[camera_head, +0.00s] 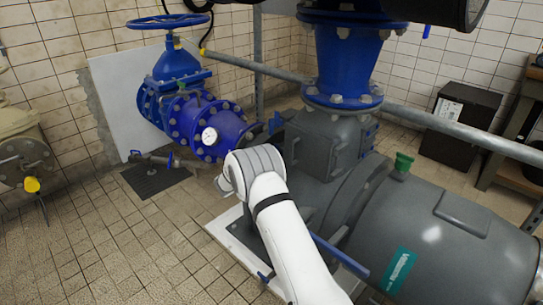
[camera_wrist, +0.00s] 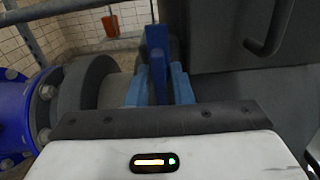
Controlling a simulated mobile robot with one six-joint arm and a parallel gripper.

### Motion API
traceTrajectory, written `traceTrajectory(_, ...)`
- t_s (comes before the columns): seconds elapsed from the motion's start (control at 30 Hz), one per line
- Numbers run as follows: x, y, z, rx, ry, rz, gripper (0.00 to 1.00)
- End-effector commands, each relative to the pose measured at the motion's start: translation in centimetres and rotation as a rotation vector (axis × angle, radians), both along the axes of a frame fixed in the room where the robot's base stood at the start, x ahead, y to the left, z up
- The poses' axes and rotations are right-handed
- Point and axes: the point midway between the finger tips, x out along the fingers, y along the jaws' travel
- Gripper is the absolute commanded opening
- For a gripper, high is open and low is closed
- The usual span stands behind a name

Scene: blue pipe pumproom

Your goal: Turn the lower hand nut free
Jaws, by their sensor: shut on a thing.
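My gripper (camera_wrist: 160,88) shows in the wrist view as two light-blue fingers. They are closed on either side of an upright dark-blue bar, which I take to be the lower hand nut (camera_wrist: 156,38). The nut stands close beside the grey pump housing (camera_wrist: 222,45), and its lower end is hidden between the fingers and behind my wrist. In the head view my white wrist covers the gripper and the nut. A small blue part (camera_head: 275,122) shows just above the wrist; I cannot tell which part it is.
The grey pump (camera_head: 330,150) stands right of my arm. In the wrist view a grey handle (camera_wrist: 268,35) juts out at the right and a blue flange (camera_wrist: 22,115) stands left. Tiled floor (camera_head: 110,240) is clear at left.

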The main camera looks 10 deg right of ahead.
Motion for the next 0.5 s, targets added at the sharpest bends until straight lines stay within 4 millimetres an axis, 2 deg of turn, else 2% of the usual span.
traceTrajectory(0.5,0.04,0.14,0.00,-0.023,0.032,0.003,0.00)
